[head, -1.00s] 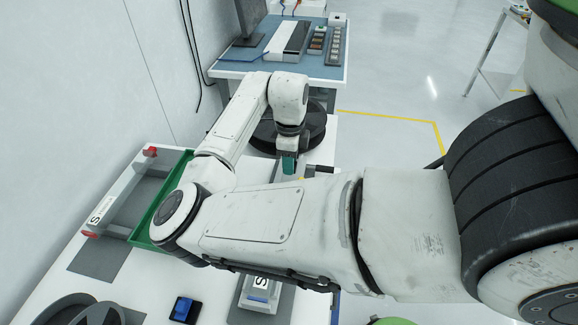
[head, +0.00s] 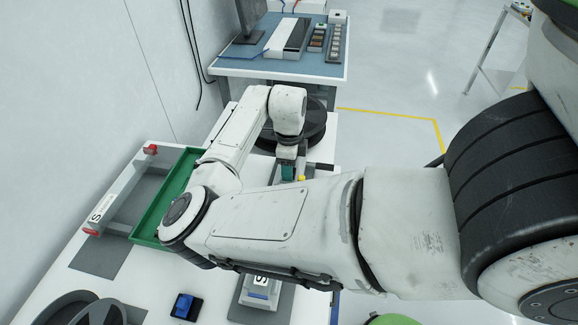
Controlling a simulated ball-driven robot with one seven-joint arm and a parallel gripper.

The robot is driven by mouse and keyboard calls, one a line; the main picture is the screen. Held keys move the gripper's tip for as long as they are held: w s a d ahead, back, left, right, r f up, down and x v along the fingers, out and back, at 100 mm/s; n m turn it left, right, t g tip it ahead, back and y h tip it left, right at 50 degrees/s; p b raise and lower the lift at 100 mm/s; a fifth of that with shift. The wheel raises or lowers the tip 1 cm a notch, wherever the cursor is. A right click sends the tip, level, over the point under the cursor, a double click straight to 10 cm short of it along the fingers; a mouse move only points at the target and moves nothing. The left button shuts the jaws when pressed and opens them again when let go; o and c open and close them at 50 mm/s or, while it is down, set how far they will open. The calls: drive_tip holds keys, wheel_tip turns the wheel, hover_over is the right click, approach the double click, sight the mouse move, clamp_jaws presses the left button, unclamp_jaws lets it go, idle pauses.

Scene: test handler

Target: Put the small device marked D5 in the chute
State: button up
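My gripper (head: 289,173) points down over the white bench, near the black round base at its far end. A teal part shows at its tip; I cannot tell whether this is a finger pad or something held. My own forearm hides much of the area beneath and in front of it. No device with a readable D5 mark shows. I cannot pick out the chute for certain.
A green-rimmed tray (head: 150,226) lies left of my arm, beside a grey unit with red ends (head: 97,213). A blue button (head: 184,306) and a unit marked S (head: 260,290) are nearer. A small yellow part (head: 302,178) is right of the gripper. A blue-topped desk (head: 243,66) stands behind.

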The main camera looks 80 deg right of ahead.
wheel_tip(320, 180, up, 12)
drive_tip(key=b, duration=0.1)
drive_tip(key=shift+r, duration=0.15)
idle(0.4)
